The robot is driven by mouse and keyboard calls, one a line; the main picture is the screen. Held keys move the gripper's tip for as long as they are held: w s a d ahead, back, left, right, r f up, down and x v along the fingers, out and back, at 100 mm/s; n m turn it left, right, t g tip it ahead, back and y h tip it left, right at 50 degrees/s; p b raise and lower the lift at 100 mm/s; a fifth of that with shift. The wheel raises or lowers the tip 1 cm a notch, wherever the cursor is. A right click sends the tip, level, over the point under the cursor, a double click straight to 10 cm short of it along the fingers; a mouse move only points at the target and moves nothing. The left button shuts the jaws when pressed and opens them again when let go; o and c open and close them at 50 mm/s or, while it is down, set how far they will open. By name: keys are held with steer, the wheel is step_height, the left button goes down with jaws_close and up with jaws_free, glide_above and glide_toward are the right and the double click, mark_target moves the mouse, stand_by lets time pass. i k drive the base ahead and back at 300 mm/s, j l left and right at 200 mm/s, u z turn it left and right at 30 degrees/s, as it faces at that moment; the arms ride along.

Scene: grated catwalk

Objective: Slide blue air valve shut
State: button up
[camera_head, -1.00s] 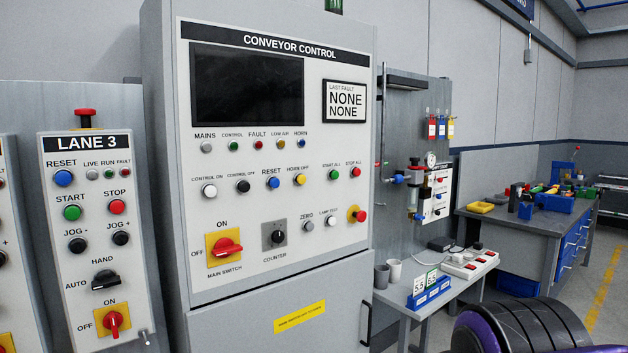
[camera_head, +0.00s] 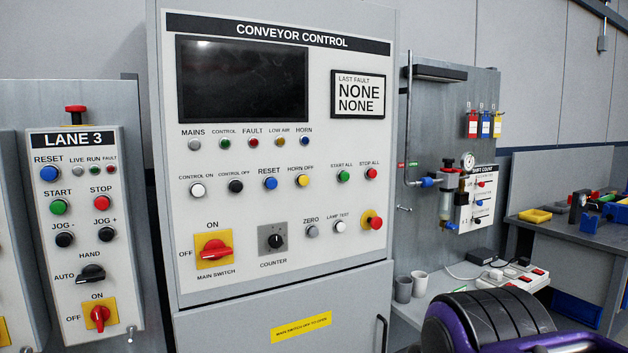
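The blue air valve (camera_head: 428,182) is a small blue part on the left of the air unit (camera_head: 450,200), which hangs on the grey panel right of the conveyor cabinet. Whether the valve is open or shut is too small to tell. A round gauge (camera_head: 467,160) sits above the unit. A black and purple part of my arm fills the lower right of the view, well in front of the panel. My gripper's fingers do not show.
The conveyor control cabinet (camera_head: 285,150) stands in the middle, with the Lane 3 panel (camera_head: 85,220) at left. Below the air unit, a bench holds two cups (camera_head: 403,289) and a power strip (camera_head: 520,275). A workbench (camera_head: 580,232) with tools stands at the right.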

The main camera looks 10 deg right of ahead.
mark_target(428, 182)
steer(key=i+l, duration=0.15)
steer(key=l, duration=0.25)
steer(key=i+l+u, duration=0.1)
steer(key=l, duration=0.25)
steer(key=i+l, duration=0.15)
steer(key=l, duration=0.25)
steer(key=i+l+u, duration=0.1)
steer(key=l, duration=0.3)
steer(key=i+l, duration=0.1)
steer(key=l, duration=0.3)
steer(key=i+l+u, duration=0.1)
steer(key=l, duration=0.35)
